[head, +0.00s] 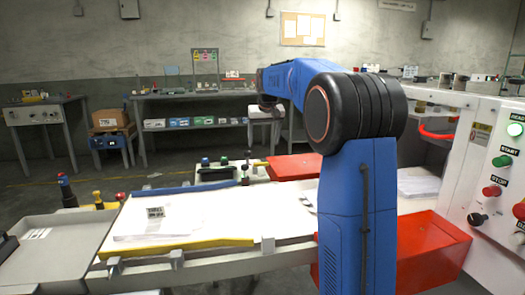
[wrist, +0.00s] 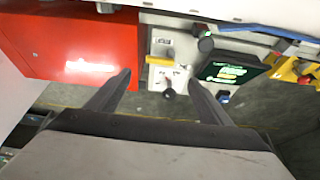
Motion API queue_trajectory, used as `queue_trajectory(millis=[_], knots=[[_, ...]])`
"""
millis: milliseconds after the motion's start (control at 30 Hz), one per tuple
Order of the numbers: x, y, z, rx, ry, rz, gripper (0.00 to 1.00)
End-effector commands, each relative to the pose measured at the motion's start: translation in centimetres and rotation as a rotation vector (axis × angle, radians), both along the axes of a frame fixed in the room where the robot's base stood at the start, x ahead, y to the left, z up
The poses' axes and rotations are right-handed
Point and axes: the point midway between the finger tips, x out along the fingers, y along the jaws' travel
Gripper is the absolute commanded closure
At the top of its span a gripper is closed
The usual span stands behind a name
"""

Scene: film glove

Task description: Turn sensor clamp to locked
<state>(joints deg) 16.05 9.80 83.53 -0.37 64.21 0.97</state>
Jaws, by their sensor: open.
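My gripper (wrist: 162,78) is open and empty in the wrist view, its two dark fingers apart and pointing at a light control plate. Between and beyond the fingertips, the plate carries a yellow handle (wrist: 158,60) and a black round knob (wrist: 168,94). Small labels beside them are too small to read. One of these may be the sensor clamp; I cannot tell which, nor its setting. The fingers appear apart from both. In the head view my arm reaches away over the bench, and its fingers are not clear.
A red box (wrist: 75,45) lies left of the plate, and a dark unit with a green screen (wrist: 230,68) right of it. Yellow and red parts stand farther right. In the head view, a white bench top (head: 195,212) and a button panel (head: 497,170) flank my arm.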

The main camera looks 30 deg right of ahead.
Motion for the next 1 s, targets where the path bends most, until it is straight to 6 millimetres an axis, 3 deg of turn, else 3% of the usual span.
queue_trajectory(millis=[200, 400, 1000], knots=[[-1.3, 0.4, 3.6, -0.001, -0.003, 0.000, 0.27], [-2.1, 0.6, 5.3, -0.001, -0.002, 0.000, 0.27], [-2.2, 0.7, 5.6, 0.000, 0.000, 0.000, 0.27]])
